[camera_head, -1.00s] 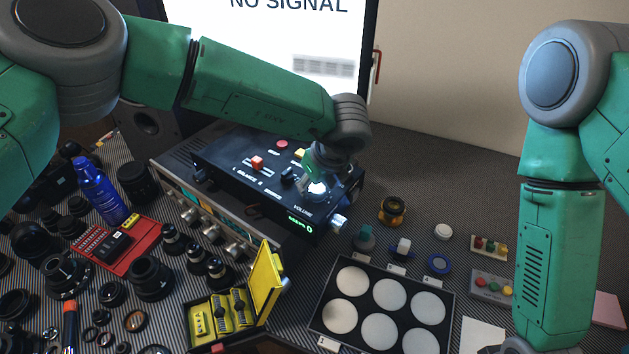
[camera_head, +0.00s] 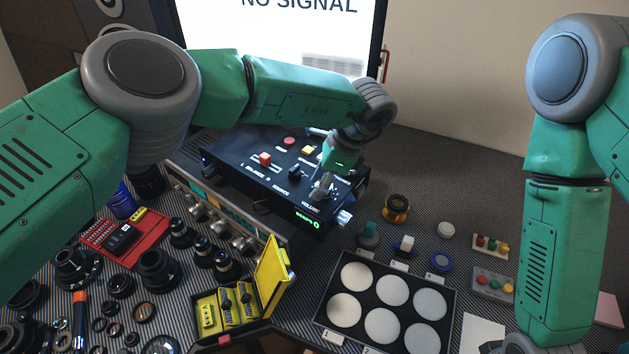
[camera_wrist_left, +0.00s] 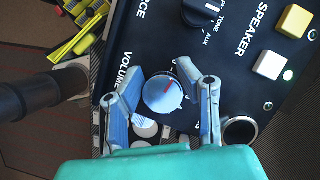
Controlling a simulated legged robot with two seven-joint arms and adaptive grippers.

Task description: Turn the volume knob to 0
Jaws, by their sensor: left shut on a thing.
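The volume knob (camera_wrist_left: 162,93) is a round pale-blue dial with a red pointer line, on the black control box (camera_head: 228,165). In the left wrist view its pointer slants toward the upper right. My left gripper (camera_head: 322,190) reaches down over the box's right end. In the left wrist view the left gripper (camera_wrist_left: 170,97) has one finger on each side of the knob and is shut on it. The head view mostly hides the knob behind the fingers. Only the right arm's forearm and wrist show at the right; its fingers are out of view.
A source selector (camera_wrist_left: 203,10) and speaker buttons (camera_wrist_left: 270,65) sit near the volume knob. A tray of white discs (camera_head: 318,320) and an open yellow case (camera_head: 272,275) stand in front. The screen reads NO SIGNAL.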

